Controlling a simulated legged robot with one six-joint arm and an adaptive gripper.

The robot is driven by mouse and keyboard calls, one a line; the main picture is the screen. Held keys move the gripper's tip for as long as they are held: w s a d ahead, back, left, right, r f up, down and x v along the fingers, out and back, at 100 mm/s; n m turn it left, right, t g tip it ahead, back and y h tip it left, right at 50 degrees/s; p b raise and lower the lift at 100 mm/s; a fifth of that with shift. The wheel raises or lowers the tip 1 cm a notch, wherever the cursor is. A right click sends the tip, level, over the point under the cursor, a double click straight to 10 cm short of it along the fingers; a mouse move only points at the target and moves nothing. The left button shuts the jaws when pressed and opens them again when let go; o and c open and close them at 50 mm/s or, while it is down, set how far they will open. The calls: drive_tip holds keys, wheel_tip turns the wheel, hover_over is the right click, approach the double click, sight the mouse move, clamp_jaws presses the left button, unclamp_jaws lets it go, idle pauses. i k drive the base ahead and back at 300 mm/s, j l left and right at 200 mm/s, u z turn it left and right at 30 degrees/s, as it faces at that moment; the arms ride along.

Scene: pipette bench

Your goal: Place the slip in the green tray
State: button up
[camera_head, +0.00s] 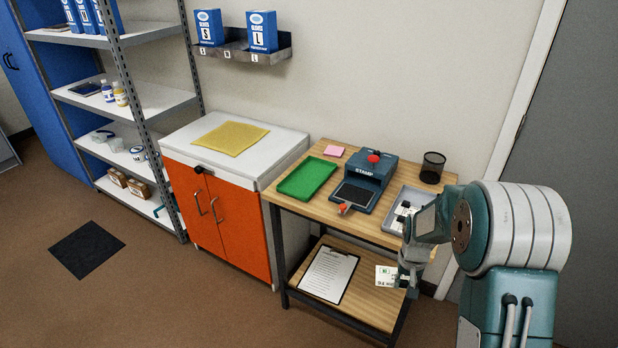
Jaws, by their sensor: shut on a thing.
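The white slip (386,276), with a small green mark and dark print, shows at the left side of my gripper (405,280). My gripper is shut on the slip and holds it in front of the wooden table, below the level of its top. Part of the slip is hidden by the gripper. The green tray (306,178) lies at the left of the tabletop and looks empty. It is up and to the left of my gripper, well apart from it.
On the wooden table (330,212) stand a blue-grey stamp press (366,168), a grey tray (418,195) with slips, a pink note pad (334,151) and a black mesh cup (432,167). A clipboard (328,274) lies on the lower shelf. An orange cabinet (222,215) adjoins at left.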

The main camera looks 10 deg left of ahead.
sight(300, 187)
drive_tip(key=i+j+z, duration=0.2)
drive_tip(key=j, duration=0.65)
drive_tip(key=j+z, duration=0.25)
drive_tip(key=j, duration=0.6)
